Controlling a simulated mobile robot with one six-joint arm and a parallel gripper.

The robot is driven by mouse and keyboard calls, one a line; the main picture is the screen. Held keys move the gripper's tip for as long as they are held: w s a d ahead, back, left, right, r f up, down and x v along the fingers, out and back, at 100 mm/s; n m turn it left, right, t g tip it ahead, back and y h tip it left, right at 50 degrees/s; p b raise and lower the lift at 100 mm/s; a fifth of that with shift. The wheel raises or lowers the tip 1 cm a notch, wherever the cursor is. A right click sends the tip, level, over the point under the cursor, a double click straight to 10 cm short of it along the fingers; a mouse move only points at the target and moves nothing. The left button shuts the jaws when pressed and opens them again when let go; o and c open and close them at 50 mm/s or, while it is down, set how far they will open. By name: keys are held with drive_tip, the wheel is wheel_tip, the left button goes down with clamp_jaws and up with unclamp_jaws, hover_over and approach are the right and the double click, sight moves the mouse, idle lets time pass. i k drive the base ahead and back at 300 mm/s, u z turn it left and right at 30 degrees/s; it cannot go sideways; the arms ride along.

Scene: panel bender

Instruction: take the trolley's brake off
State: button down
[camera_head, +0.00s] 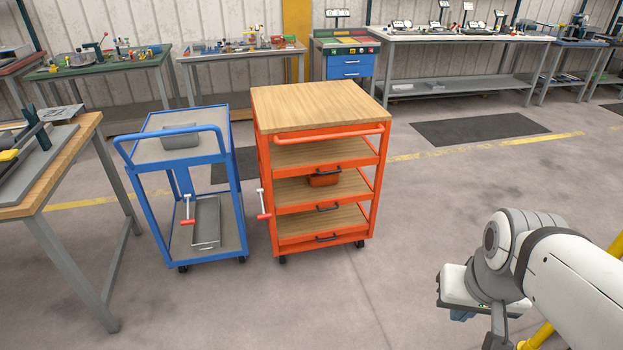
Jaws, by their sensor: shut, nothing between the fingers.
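Two trolleys stand side by side, and I cannot tell which one is meant. The blue trolley (221,168) has a push bar and two grey shelves. The orange trolley (327,138) has a wooden top, an orange handle bar and several wooden levels below. A pale lever with a red grip (187,222) shows at the blue trolley's lower left. A similar lever with a red grip (263,216) sits at the orange trolley's left side. Whether either brake is on cannot be told. My arm is at the lower right, well apart from both trolleys; its fingertips do not show.
A grey bin (181,140) is on the blue trolley's top shelf and a grey tray (206,222) on its lower one. A wooden-topped workbench (62,160) stands close at left. Benches line the back wall. The floor (400,260) right of the orange trolley is clear.

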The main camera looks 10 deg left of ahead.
sight(263, 216)
drive_tip(key=u, duration=0.05)
drive_tip(key=i, duration=1)
drive_tip(key=z, duration=0.05)
